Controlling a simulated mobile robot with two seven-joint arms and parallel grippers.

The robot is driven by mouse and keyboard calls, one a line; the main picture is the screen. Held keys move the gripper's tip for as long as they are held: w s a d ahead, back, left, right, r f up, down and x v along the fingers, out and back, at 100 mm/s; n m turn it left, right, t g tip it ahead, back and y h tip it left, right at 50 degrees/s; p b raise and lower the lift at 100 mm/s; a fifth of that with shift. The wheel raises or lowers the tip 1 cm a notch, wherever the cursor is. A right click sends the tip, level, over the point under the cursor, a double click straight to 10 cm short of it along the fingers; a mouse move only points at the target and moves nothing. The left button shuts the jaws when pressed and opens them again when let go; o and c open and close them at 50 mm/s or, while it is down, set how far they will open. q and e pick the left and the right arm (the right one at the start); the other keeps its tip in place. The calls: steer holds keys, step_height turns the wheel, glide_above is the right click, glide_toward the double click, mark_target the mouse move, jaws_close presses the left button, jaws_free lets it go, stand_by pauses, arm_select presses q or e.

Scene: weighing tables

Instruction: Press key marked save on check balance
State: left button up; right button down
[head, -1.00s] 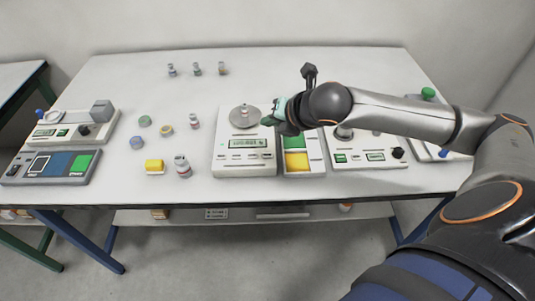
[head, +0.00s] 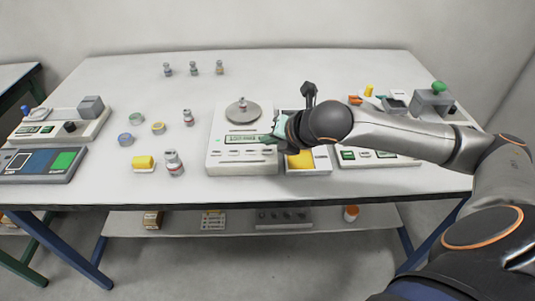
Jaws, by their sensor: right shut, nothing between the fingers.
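The white balance (head: 216,142) stands near the front of the table. It has a round metal pan (head: 242,113) with a small vial (head: 242,103) on it, a lit green display (head: 242,139) and a row of small keys (head: 235,153) along its front. The key labels are too small to read. My right gripper (head: 268,139) is shut and empty, its tip over the right end of the balance's display. I cannot tell whether it touches the balance. My left gripper is not in view.
A panel with a yellow pad (head: 300,160) sits right of the balance, partly under my right arm. Another instrument (head: 377,158) stands farther right. Left are a yellow block (head: 143,162), a vial (head: 173,163) and several small jars.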

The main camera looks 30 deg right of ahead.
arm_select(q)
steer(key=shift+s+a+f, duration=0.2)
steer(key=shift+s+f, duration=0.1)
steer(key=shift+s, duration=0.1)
arm_select(e)
steer(key=shift+f, duration=0.15)
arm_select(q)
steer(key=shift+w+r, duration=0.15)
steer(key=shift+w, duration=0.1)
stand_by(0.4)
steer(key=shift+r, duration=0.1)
arm_select(e)
steer(key=shift+f, duration=0.15)
stand_by(0.7)
steer(key=shift+f, duration=0.25)
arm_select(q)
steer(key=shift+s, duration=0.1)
arm_select(e)
steer(key=shift+f, duration=0.45)
stand_by(0.5)
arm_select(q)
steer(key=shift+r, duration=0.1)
arm_select(e)
steer(key=shift+r+p, duration=0.85)
steer(key=shift+p, duration=0.55)
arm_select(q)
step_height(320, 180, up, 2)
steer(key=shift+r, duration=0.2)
